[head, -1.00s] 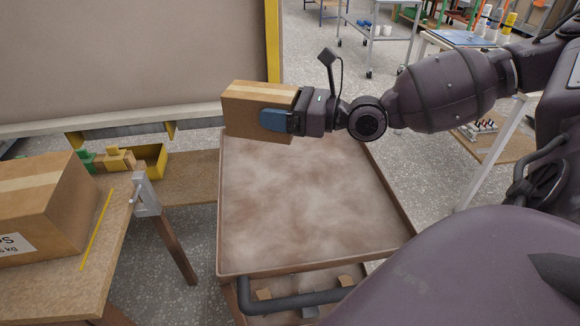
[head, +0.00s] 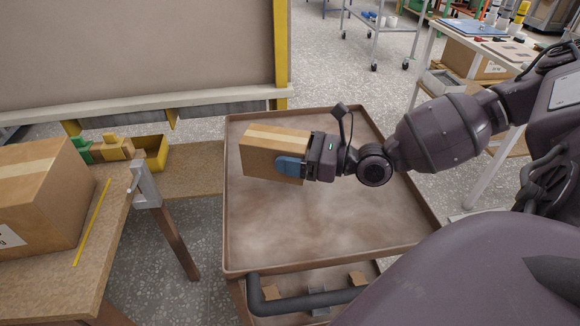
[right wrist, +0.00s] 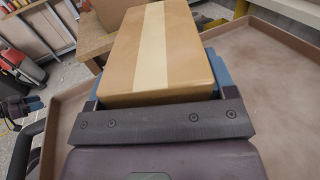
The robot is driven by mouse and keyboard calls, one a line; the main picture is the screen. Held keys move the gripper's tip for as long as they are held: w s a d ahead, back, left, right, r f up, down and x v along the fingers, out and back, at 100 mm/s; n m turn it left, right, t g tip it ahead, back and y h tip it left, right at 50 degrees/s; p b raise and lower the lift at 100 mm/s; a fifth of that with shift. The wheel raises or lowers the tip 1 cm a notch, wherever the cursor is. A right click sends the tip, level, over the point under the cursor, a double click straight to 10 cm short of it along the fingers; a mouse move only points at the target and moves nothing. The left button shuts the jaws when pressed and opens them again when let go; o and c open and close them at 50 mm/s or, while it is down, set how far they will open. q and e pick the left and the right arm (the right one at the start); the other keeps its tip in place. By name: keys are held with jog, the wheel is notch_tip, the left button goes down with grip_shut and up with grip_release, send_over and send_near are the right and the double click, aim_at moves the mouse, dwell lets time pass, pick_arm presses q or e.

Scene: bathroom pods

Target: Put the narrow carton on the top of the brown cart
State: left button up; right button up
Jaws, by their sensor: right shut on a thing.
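The narrow carton (head: 272,150) is a small brown box with a pale tape strip along its top. My right gripper (head: 292,167) is shut on it, with a blue finger pad against its near side. The carton also fills the middle of the right wrist view (right wrist: 160,45). It is over the left part of the brown cart's top (head: 330,235), a tray with a raised rim. I cannot tell whether the carton touches the tray surface. The tray also shows in the right wrist view (right wrist: 275,80).
A larger carton (head: 40,190) sits on the wooden table (head: 60,285) at left, beside a metal bracket (head: 144,185). A yellow bin (head: 152,150) stands behind. The cart's top is otherwise clear, with a dark handle (head: 300,302) at its near end.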

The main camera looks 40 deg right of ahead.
notch_tip(320, 180, down, 4)
jog(key=shift+w+f+b, duration=0.1)
jog(key=shift+f+b, duration=0.05)
jog(key=shift+b, duration=0.4)
jog(key=o, duration=1.1)
jog(key=shift+f, duration=0.1)
jog(key=shift+o, duration=0.2)
